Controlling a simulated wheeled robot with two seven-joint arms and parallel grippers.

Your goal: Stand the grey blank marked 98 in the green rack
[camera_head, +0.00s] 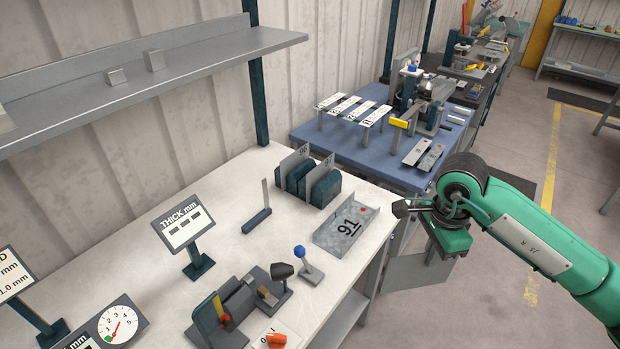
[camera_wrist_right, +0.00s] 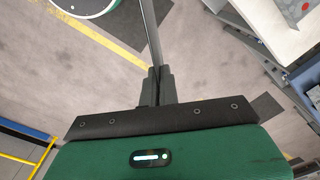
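My right gripper (camera_head: 433,254) hangs beyond the right edge of the white bench. It is shut on a thin grey plate (camera_head: 412,272), held clear of the bench. In the right wrist view the fingers (camera_wrist_right: 156,87) pinch this plate (camera_wrist_right: 149,35), seen edge-on. No number shows on it, so I cannot tell whether it is the blank marked 98. The dark blue-green rack (camera_head: 325,188) stands at the back of the white bench, left of the gripper, with grey plates (camera_head: 293,160) upright in its slots. My left gripper is out of view.
A grey tray (camera_head: 325,238) marked 91 lies between rack and gripper. A blue-knobbed stand (camera_head: 309,270), a thin upright post (camera_head: 265,200) and a THICK mm sign (camera_head: 182,225) stand on the white bench (camera_head: 225,245). A blue table (camera_head: 345,150) with fixtures lies behind.

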